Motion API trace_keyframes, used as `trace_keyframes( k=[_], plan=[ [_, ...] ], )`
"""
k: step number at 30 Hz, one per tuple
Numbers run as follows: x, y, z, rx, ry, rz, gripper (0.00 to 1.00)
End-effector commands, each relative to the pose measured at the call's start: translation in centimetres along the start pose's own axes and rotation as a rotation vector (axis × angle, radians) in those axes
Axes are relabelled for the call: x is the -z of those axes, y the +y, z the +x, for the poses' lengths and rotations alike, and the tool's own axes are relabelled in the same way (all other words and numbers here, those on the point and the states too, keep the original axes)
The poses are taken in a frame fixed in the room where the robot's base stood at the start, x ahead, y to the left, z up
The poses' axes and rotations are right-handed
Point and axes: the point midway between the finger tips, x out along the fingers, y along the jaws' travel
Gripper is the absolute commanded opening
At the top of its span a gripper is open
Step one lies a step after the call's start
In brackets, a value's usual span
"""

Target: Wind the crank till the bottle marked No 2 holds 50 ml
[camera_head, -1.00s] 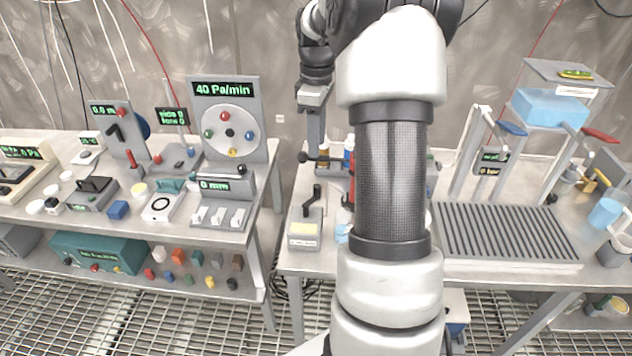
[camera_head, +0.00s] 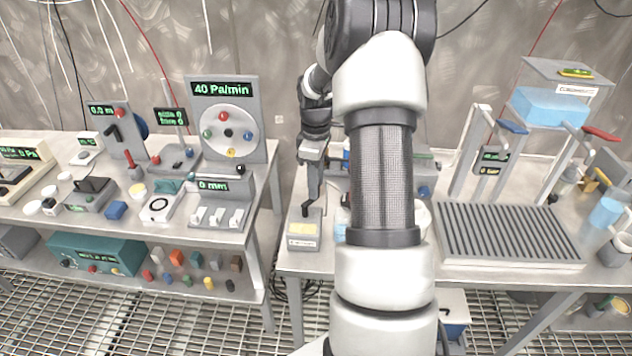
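My gripper (camera_head: 313,190) points down over the front left of the right-hand bench, seen edge-on. Its fingers overlap the black handle of a small grey box (camera_head: 303,243) with a cream panel. I cannot tell whether they touch the handle or are open or shut. No crank shows clearly, and I cannot tell whether this handle is it. A pale blue vessel (camera_head: 341,226) peeks out left of my forearm. My arm hides most of the things behind it. I cannot read a No 2 mark or a fill level on any bottle.
A ribbed grey plate (camera_head: 505,236) and a stand with a blue block (camera_head: 548,107) fill the bench's right side. The left bench (camera_head: 190,232) carries several instruments, including a dial panel reading 40 Pa/min (camera_head: 222,90). A gap separates the benches.

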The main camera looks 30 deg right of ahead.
Motion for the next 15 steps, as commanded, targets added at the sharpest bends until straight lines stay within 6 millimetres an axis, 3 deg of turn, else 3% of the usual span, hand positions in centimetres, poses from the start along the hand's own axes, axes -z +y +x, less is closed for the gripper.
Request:
trace_keyframes(
  k=[2, 8, 15],
  plan=[
    [0.0, 0.0, -0.01, 0.0, 0.0, 0.0, 0.34],
    [0.0, 0.0, -0.03, 0.0, 0.0, 0.0, 0.0],
    [-0.43, -0.22, -0.1, -0.002, -0.001, 0.105, 0.0]
  ],
)
